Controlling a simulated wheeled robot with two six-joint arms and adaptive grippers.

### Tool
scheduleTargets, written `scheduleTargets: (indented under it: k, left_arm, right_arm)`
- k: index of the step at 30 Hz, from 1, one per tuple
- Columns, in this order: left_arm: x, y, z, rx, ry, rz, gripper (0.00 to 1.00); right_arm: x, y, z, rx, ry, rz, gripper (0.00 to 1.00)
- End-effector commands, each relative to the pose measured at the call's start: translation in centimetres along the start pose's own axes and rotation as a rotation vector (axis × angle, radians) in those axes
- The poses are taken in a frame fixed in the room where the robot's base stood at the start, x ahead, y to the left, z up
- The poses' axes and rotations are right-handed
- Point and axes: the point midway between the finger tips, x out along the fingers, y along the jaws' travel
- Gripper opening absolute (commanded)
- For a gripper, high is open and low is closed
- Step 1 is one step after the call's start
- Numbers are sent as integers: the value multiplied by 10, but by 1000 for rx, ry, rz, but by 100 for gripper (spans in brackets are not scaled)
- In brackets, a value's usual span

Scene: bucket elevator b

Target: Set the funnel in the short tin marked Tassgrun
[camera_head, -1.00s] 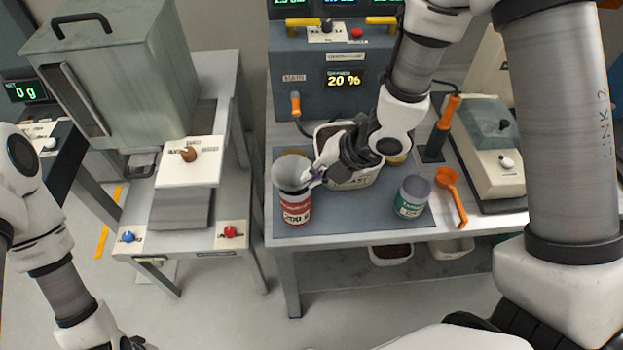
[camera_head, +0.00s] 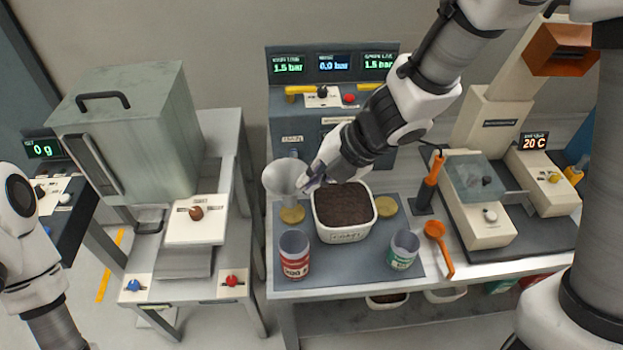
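The grey metal funnel (camera_head: 283,177) is held in the air by my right gripper (camera_head: 311,181), which is shut on its rim at the right side. The funnel is above the back left of the work mat, apart from both tins. The short tin with a green label (camera_head: 403,250) stands upright and open at the right of the mat; its lettering is too small to read surely. A taller tin with a red label (camera_head: 295,257) stands open at the front left. My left gripper is out of view; only its arm shows at the left edge.
Brass-coloured discs (camera_head: 386,207) lie on the mat (camera_head: 350,262). An orange scoop (camera_head: 440,249) and an orange-handled tool (camera_head: 432,178) are right of the green tin. A panel with displays (camera_head: 332,65) stands behind.

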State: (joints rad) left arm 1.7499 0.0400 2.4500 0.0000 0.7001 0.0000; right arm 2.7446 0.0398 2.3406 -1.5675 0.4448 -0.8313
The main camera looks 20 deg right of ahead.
Motion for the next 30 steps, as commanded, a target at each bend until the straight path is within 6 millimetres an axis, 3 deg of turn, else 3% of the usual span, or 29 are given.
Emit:
scheduleTargets:
  k: [21, 30]
  left_arm:
    - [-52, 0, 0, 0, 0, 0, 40]
    - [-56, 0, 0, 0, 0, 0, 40]
  right_arm:
    - [-44, 32, 0, 1, 0, 1, 0]
    - [-49, 35, 0, 0, 0, 0, 0]
